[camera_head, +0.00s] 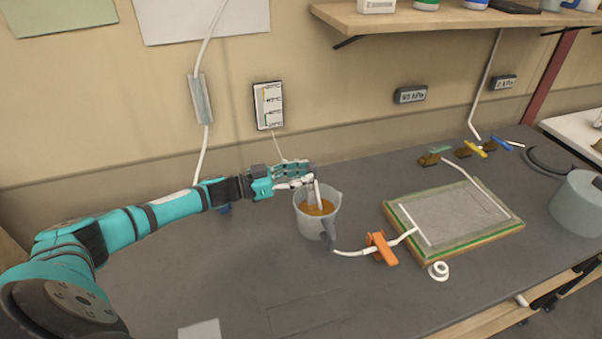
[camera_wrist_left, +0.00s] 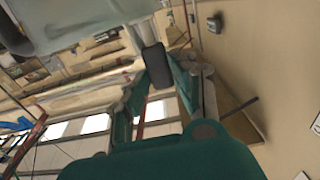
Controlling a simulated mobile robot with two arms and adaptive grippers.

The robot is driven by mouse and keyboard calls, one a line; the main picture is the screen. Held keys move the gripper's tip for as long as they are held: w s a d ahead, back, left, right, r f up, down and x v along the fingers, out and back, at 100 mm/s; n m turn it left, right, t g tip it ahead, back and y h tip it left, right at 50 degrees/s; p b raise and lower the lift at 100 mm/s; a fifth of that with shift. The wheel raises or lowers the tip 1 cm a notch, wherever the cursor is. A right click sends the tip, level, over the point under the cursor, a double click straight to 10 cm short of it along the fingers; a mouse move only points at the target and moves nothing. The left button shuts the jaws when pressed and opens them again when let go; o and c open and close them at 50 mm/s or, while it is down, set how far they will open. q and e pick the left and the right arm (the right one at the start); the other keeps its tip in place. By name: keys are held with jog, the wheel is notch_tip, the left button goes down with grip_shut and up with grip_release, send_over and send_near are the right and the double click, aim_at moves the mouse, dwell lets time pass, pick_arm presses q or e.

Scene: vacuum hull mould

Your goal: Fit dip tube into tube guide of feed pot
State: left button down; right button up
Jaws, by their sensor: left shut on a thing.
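The feed pot (camera_head: 334,198) is a pale, translucent bucket with amber liquid in it, upright on the bench. My left gripper (camera_head: 306,178) is over its rim, shut on a white piece that I take for the dip tube (camera_head: 317,190), which points down over the pot. A grey holder (camera_head: 328,235), perhaps the tube guide, is at the pot's front right side; a white hose (camera_head: 350,253) runs from there. I cannot tell whether the tube is inside the guide. My right gripper is not in view.
An orange clamp (camera_head: 381,248) sits on the hose, which leads to the flat mould (camera_head: 455,215). A white ring (camera_head: 438,271) lies in front of it. Several valves stand behind, and a grey pot (camera_head: 578,205) is at right. The front bench is mostly clear.

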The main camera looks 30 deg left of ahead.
pick_arm(q)
jog(key=shift+f+b, duration=0.45)
jog(key=shift+f, duration=0.25)
jog(key=c, duration=1)
grip_release()
jog(key=v, duration=1.2)
jog(key=shift+o, duration=0.4)
jog(key=o, duration=0.9)
